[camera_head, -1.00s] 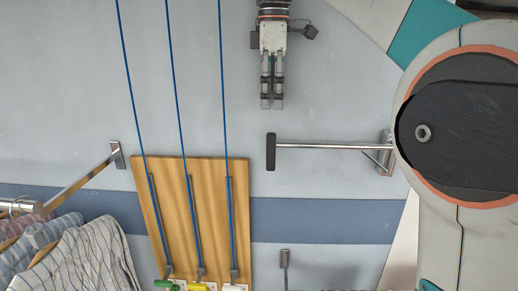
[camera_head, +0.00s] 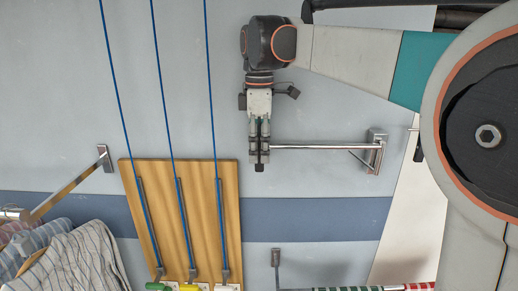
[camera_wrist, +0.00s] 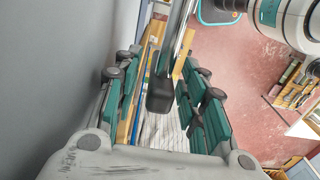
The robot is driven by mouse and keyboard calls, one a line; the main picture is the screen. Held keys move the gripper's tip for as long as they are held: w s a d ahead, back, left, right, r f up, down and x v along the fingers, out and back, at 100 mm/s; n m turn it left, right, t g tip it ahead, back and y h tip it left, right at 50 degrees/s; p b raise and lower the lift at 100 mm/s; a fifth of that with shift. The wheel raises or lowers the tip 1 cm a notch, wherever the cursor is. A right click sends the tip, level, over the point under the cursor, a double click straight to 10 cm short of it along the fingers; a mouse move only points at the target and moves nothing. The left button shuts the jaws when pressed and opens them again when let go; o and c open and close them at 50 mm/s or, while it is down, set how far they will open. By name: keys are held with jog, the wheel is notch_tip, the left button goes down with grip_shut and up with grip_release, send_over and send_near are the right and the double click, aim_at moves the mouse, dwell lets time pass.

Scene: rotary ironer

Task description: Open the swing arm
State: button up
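The swing arm (camera_head: 322,147) is a thin chrome bar. It runs left from a wall bracket (camera_head: 376,150) to an upright black grip (camera_head: 260,167) at its free end. My gripper (camera_head: 260,152) points down over the grip, its fingers hiding all but the grip's lower end in the head view. In the wrist view, the black grip (camera_wrist: 160,96) lies between my two spread finger rows, close to the right one with a gap on the left. The chrome bar (camera_wrist: 181,35) leads away from it. The fingers are open; I cannot tell whether either touches the grip.
A wooden board (camera_head: 205,180) with blue cords hangs on the grey wall to the left. Striped shirts (camera_head: 75,255) hang from a rail at lower left. A small wall hook (camera_head: 276,258) is below the swing arm.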

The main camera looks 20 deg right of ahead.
jog(key=shift+f, duration=0.45)
grip_shut()
